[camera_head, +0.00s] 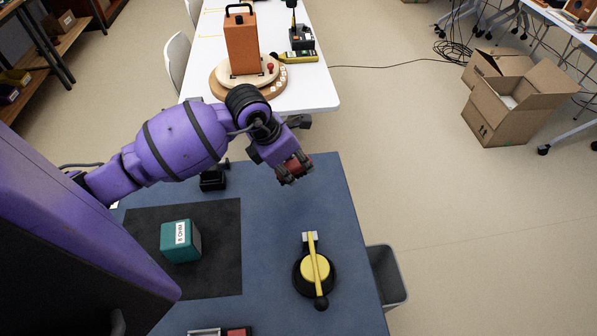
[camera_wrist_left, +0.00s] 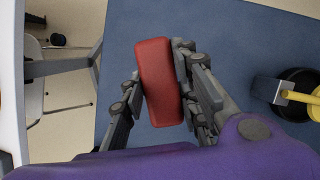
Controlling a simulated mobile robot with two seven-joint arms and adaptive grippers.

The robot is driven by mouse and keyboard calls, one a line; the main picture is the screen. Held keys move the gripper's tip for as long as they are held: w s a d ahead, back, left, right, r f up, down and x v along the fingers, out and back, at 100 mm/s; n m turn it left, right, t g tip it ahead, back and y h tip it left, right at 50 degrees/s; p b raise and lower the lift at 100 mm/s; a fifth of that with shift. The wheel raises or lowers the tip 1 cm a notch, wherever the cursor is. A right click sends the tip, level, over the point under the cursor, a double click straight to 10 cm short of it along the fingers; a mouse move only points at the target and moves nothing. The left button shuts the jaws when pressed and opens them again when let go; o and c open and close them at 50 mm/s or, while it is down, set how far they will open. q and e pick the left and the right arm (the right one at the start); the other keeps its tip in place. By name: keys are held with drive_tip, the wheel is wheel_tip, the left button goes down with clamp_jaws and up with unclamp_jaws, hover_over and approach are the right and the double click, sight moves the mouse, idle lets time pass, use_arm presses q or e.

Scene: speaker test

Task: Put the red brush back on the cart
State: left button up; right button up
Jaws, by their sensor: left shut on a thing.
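The red brush (camera_head: 291,166) shows as a plain red block in the left wrist view (camera_wrist_left: 160,85). My left gripper (camera_head: 295,174) is shut on it, with a finger on either side. The gripper holds it over the far right part of a blue top (camera_head: 270,215), close to that top's far edge. In the left wrist view the brush lies at a slight tilt between the fingers, and its bristles do not show. I cannot tell for sure whether the blue top is the cart. My right gripper is not in view.
A teal box (camera_head: 180,241) stands on a black mat (camera_head: 222,282). A yellow and black device (camera_head: 315,270) sits at the right of the blue top. A white table (camera_head: 320,90) with an orange box (camera_head: 241,45) stands beyond. Cardboard boxes (camera_head: 505,115) lie on the floor.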

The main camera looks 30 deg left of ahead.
sight(289, 160)
use_arm(q)
drive_tip(key=w+f, duration=0.2)
drive_tip(key=f, duration=0.1)
drive_tip(key=shift+w+a, duration=0.1)
drive_tip(key=shift+w, duration=0.2)
drive_tip(key=shift+w+f, duration=0.15)
drive_tip(key=shift+f, duration=1.55)
drive_tip(key=shift+f, duration=0.1)
drive_tip(key=o, duration=1)
drive_tip(key=shift+f, duration=0.1)
drive_tip(key=shift+r, duration=0.3)
drive_tip(key=v, duration=1.2)
drive_tip(key=shift+f, duration=0.1)
